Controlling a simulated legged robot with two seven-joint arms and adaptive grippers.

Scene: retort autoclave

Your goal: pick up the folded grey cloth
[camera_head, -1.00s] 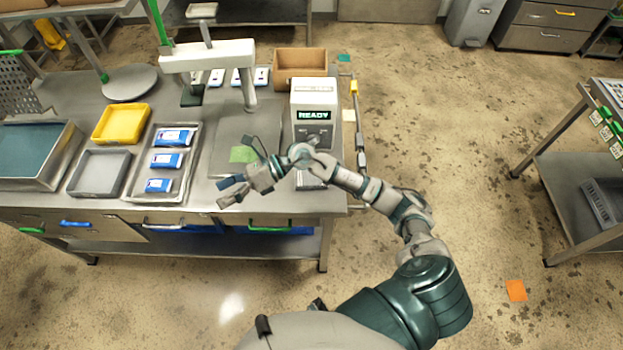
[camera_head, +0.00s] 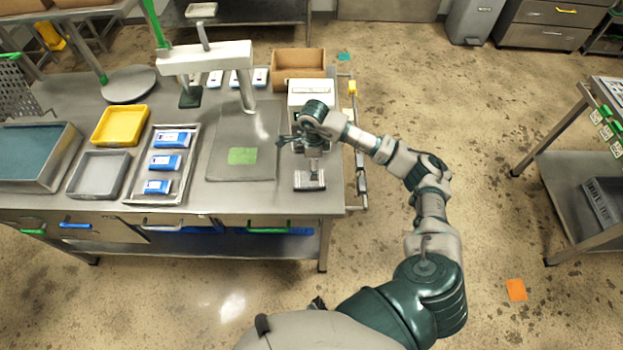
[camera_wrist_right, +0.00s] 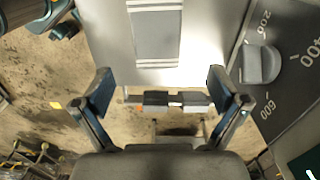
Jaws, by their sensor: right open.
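The folded grey cloth (camera_head: 310,181) lies flat on the steel table near its front right corner. In the right wrist view the cloth (camera_wrist_right: 155,33) is a grey rectangle with pale stripes at its ends, at the top centre. My right gripper (camera_head: 312,158) hangs just behind the cloth in the head view, before the white device. In the right wrist view the gripper (camera_wrist_right: 159,85) has its two fingers wide apart, with nothing between them. The cloth lies ahead of the fingertips, apart from them. My left gripper is not in view.
The white device (camera_head: 310,88) stands close behind my right gripper. A grey mat with a green square (camera_head: 242,156) lies left of the cloth. A tray (camera_head: 136,190) holds blue-white packs. A rail (camera_head: 360,165) runs along the table's right edge. A dark numbered surface (camera_wrist_right: 285,65) shows in the wrist view.

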